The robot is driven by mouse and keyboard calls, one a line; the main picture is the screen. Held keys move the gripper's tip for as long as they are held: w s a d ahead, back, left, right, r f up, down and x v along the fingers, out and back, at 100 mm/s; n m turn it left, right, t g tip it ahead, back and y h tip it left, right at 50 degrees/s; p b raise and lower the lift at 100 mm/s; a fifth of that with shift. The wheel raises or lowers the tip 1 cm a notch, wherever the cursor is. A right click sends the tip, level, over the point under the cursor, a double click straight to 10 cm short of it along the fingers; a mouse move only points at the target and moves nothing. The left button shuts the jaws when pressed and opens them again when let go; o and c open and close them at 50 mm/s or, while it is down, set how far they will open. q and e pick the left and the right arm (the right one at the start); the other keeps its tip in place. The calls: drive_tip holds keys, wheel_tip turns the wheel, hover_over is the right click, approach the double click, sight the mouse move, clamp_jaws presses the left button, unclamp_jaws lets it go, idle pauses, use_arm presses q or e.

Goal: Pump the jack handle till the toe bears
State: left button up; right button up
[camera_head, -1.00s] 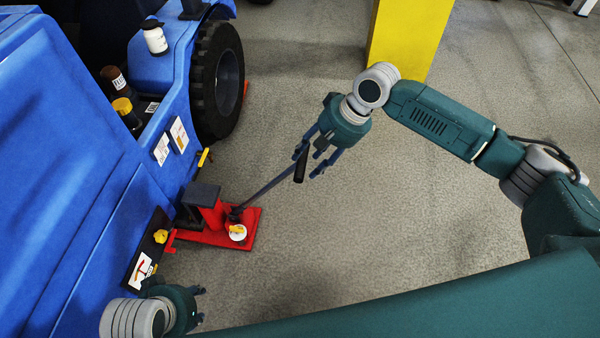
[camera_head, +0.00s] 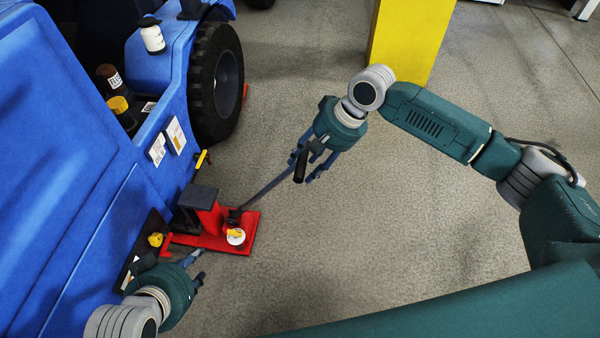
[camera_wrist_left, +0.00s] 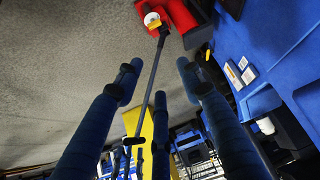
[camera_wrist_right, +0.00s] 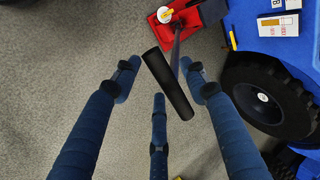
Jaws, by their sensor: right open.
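The red jack (camera_head: 212,218) stands on the floor beside the blue vehicle, with a dark block (camera_head: 198,198) on top. Whether its toe touches the vehicle cannot be told. Its grey handle (camera_head: 262,190) slants up to a black grip (camera_head: 300,166). My right gripper (camera_head: 312,170) is at the grip. In the right wrist view the black grip (camera_wrist_right: 168,84) lies across the space between the open fingers (camera_wrist_right: 160,78). My left gripper (camera_head: 198,267) is near the jack's front side, its fingers apart; the left wrist view shows nothing clasped between them (camera_wrist_left: 160,72).
The blue vehicle (camera_head: 60,150) fills the left, with a black wheel (camera_head: 215,82) behind the jack. A white round item with a yellow part (camera_head: 235,236) sits on the jack's base. A yellow post (camera_head: 410,40) stands at the back. Floor right of the jack is clear.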

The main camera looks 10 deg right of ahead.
sight(302, 170)
drive_tip(key=shift+a+f+b, duration=0.1)
drive_tip(key=shift+f+b, duration=0.2)
drive_tip(key=p+x, duration=0.1)
drive_tip(key=x, duration=0.2)
drive_tip(key=shift+s+a, duration=0.15)
use_arm(q)
drive_tip(key=shift+s+a+f+g, duration=0.2)
drive_tip(key=shift+s+f+g, duration=0.2)
drive_tip(key=shift+s, duration=0.35)
drive_tip(key=shift+s+a+f+g, duration=0.25)
drive_tip(key=shift+s+f, duration=0.2)
drive_tip(key=shift+s, duration=0.25)
use_arm(e)
drive_tip(key=shift+w+a+f, duration=0.2)
drive_tip(key=shift+a+f, duration=0.05)
drive_tip(key=shift+f, duration=0.05)
